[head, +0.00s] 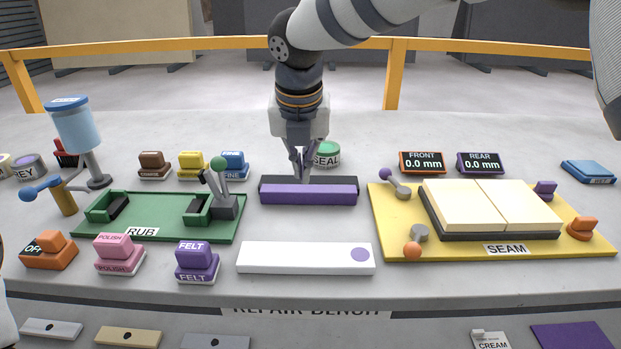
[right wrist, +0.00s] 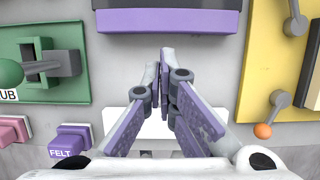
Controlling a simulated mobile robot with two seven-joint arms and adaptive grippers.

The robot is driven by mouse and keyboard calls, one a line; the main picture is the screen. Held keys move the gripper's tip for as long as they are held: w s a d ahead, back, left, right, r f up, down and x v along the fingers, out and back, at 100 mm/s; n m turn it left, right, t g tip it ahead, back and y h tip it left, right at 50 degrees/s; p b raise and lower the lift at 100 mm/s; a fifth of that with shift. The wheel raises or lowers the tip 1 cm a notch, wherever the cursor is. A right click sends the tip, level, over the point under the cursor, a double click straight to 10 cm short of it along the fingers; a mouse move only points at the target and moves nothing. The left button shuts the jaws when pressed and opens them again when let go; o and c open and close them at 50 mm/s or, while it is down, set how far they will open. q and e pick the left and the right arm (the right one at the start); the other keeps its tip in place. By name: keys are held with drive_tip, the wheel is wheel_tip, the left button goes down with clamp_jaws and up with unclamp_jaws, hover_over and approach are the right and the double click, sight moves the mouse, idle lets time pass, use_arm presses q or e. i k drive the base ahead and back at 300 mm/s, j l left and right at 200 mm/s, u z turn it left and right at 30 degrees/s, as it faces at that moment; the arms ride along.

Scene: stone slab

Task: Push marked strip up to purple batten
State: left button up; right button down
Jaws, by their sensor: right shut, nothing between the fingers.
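The marked strip (head: 295,258) is a long white bar with a purple dot near its right end. It lies flat on the slab, in front of the purple batten (head: 308,194) and apart from it, roughly parallel. The batten has a dark back part. My right gripper (head: 302,172) hangs over the batten's rear in the head view, shut and empty; its exact height is unclear. In the right wrist view its fingertips (right wrist: 161,60) point toward the batten (right wrist: 168,20), and its fingers hide much of the white strip (right wrist: 119,121), including the dot. My left gripper is not in view.
A green RUB tray (head: 170,228) lies left of the gap and a yellow SEAM board (head: 400,240) right of it. A purple FELT block (head: 197,260) stands left of the strip. A green SEAL tin (head: 327,153) stands behind the batten. The slab between strip and batten is clear.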

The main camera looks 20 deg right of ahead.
sight(267, 257)
drive_tip(key=k, duration=1)
